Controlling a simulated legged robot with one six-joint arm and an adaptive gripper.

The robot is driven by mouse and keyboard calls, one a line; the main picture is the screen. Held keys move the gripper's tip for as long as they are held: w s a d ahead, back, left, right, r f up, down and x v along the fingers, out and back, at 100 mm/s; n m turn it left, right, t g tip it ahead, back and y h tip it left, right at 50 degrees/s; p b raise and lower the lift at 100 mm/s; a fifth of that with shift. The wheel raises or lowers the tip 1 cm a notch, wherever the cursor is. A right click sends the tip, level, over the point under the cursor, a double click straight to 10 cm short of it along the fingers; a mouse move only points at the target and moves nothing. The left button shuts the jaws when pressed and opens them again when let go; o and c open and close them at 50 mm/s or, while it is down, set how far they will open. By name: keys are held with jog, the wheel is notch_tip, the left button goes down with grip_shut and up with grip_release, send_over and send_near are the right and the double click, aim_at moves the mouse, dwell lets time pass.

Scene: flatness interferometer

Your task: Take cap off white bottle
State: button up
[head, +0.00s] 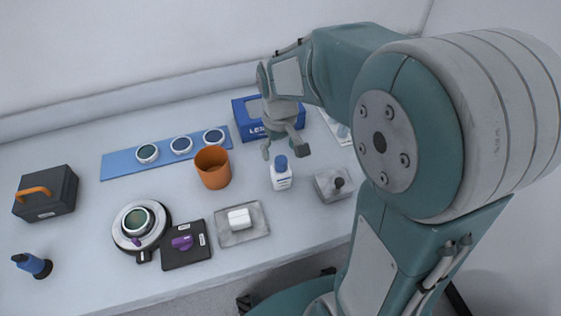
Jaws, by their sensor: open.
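The white bottle (281,180) stands upright on the table right of centre, with a label on its front. Its blue cap (281,162) sits on top of it. My gripper (286,151) is open and empty, pointing down just above and behind the cap, with one finger on each side of it in the picture. I cannot tell whether the fingers touch the cap or how far apart they are from it in depth.
An orange cup (213,167) stands left of the bottle, and a metal block with a dark knob (334,185) stands right. A tray with a white block (241,222) lies in front left. A blue box (247,121) is behind.

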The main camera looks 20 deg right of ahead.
aim_at(281, 159)
notch_tip(281, 159, down, 5)
jog(key=shift+d+r, duration=0.15)
jog(key=shift+r, duration=0.05)
jog(key=c, duration=0.8)
